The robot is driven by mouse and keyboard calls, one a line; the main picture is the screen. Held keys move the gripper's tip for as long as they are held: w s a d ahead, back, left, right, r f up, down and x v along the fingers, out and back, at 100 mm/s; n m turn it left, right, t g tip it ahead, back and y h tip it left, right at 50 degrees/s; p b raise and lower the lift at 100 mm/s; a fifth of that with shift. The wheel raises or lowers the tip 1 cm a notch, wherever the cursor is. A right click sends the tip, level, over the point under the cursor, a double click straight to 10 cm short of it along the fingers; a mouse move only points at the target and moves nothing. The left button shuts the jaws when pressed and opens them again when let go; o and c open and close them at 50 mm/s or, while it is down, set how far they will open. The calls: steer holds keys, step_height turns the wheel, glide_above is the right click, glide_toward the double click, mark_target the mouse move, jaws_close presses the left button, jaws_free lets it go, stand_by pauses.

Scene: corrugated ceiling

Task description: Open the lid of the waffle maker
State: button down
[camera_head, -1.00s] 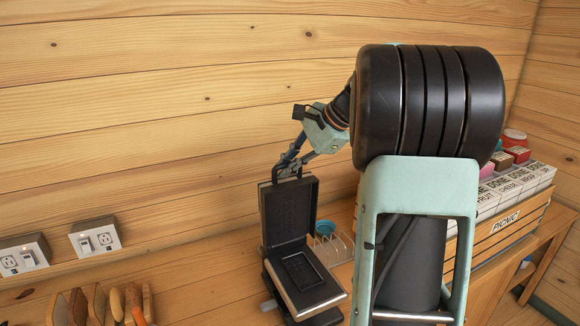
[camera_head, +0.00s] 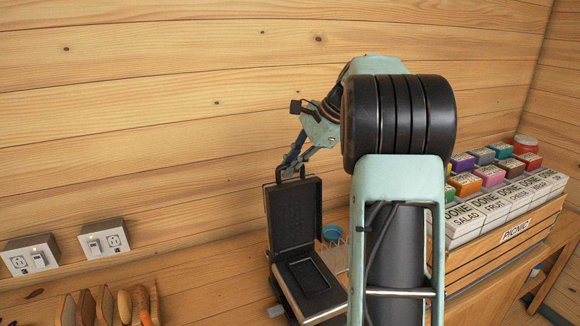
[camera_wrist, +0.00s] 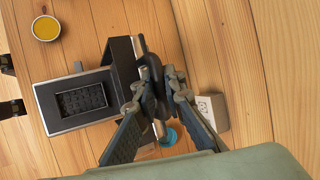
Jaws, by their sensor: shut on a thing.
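The waffle maker (camera_head: 310,280) stands on the wooden counter in the head view, its lid (camera_head: 293,215) raised to about upright. The lower plate shows its dark inner face. My gripper (camera_head: 291,172) is at the top edge of the lid, shut on the lid's handle. In the wrist view, my gripper (camera_wrist: 153,82) is closed around the dark handle, with the lower plate (camera_wrist: 78,104) of the waffle maker to the left. My fingers hide part of the handle and lid.
A picnic crate (camera_head: 510,245) with labelled boxes stands at the right. A rack with bread slices (camera_head: 105,305) is at the lower left. Outlets (camera_head: 105,240) are on the wooden wall behind. A blue cup (camera_head: 332,233) sits just right of the waffle maker.

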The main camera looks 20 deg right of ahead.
steer(key=c, duration=2)
jaws_free()
steer(key=v, duration=1.2)
steer(key=shift+a, duration=0.1)
